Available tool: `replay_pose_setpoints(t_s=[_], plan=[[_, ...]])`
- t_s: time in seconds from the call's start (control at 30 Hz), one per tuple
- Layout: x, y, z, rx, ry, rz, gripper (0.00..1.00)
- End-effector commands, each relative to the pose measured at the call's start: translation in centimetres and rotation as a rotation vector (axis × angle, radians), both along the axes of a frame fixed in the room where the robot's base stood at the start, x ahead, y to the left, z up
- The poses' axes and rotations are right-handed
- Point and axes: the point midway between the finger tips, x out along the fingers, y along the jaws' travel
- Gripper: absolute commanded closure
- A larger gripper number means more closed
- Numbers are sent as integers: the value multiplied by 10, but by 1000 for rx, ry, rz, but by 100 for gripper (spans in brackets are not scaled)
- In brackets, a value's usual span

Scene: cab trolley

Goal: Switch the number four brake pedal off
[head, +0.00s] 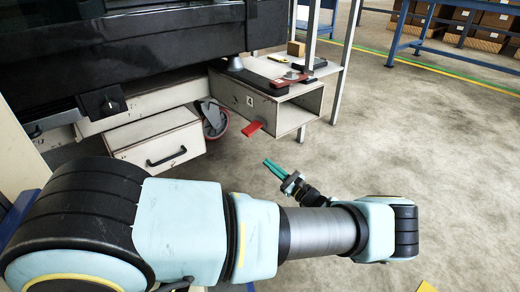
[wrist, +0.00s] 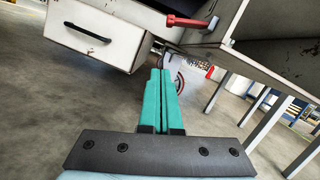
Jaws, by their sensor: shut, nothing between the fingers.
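The number four brake pedal (head: 252,128) is a small red lever sticking out at the lower front of the box marked 4 (head: 249,101), in the head view. It also shows in the wrist view as a red bar (wrist: 188,21) at the top. A caster wheel (head: 214,120) stands just left of it in the head view. My gripper (head: 268,163) has green fingers that are shut and empty. It is apart from the pedal, below and slightly right of it in the head view. In the wrist view the fingertips (wrist: 160,72) point below and left of the pedal.
A white drawer (head: 158,143) with a black handle is left of the wheel. The open box (head: 300,112) and a table leg (head: 343,70) stand right of the pedal. Clear floor (head: 420,140) lies to the right. A blue rack (head: 450,42) with cartons is far back.

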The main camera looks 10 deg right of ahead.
Motion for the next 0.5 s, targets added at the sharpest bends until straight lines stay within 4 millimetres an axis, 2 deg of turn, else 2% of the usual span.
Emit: replay_pose_setpoints(t_s=[0.13,0.5], plan=[[-3,-8,-7,20,-12,-30,100],[0,-6,-5,19,-11,-28,100]])
